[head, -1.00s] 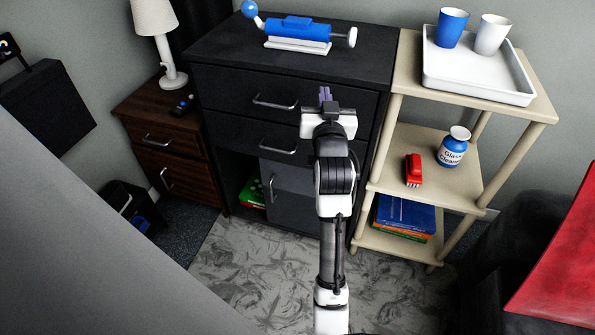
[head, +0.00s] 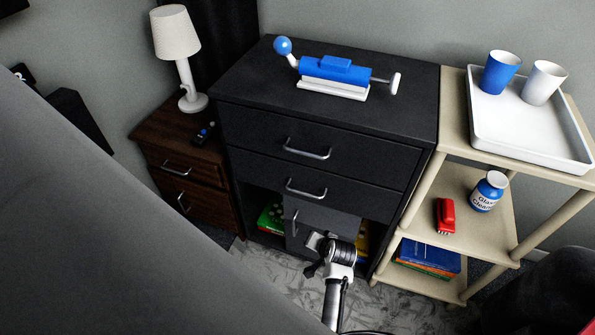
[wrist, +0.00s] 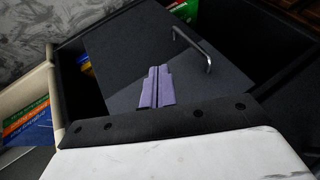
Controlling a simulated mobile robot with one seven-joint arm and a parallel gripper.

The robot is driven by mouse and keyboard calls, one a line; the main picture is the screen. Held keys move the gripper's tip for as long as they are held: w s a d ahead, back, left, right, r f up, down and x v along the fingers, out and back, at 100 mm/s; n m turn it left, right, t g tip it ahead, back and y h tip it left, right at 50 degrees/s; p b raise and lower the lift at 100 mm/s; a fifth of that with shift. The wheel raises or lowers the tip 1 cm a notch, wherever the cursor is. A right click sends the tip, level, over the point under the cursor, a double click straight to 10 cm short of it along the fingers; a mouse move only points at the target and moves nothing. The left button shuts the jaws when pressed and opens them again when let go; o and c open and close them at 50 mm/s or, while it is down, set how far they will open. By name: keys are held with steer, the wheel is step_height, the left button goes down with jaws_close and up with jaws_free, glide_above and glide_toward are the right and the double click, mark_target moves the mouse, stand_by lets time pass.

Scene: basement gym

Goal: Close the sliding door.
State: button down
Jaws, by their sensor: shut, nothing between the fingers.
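The sliding door (head: 325,217) is a dark grey panel in the lower part of the black cabinet (head: 400,75). Its metal handle (head: 294,222) is near its left edge, and the handle also shows in the wrist view (wrist: 193,46). The door stands mid-opening, with gaps on both sides. My gripper (head: 313,268) is low in front of the door, right of the handle. In the wrist view its purple fingers (wrist: 157,72) are together and empty, over the door panel (wrist: 140,50). I cannot tell whether they touch it.
Green books (head: 271,217) show in the left gap and a yellow item (head: 362,243) in the right gap. Two closed drawers (head: 315,143) are above. A beige shelf (head: 455,110) stands close on the right, a brown nightstand (head: 175,150) on the left. Grey carpet (head: 270,275) lies in front.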

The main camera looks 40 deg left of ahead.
steer(key=w+a+f, duration=0.3)
steer(key=a+f, duration=0.4)
steer(key=a, duration=0.2)
steer(key=shift+f+b, duration=0.4)
steer(key=s+a+b, duration=0.2)
steer(key=a, duration=0.6)
steer(key=s+a+b, duration=0.2)
steer(key=s+a, duration=0.1)
steer(key=a, duration=0.5)
steer(key=shift+a, duration=0.3)
steer(key=shift+a+r, duration=0.1)
steer(key=shift+r, duration=0.05)
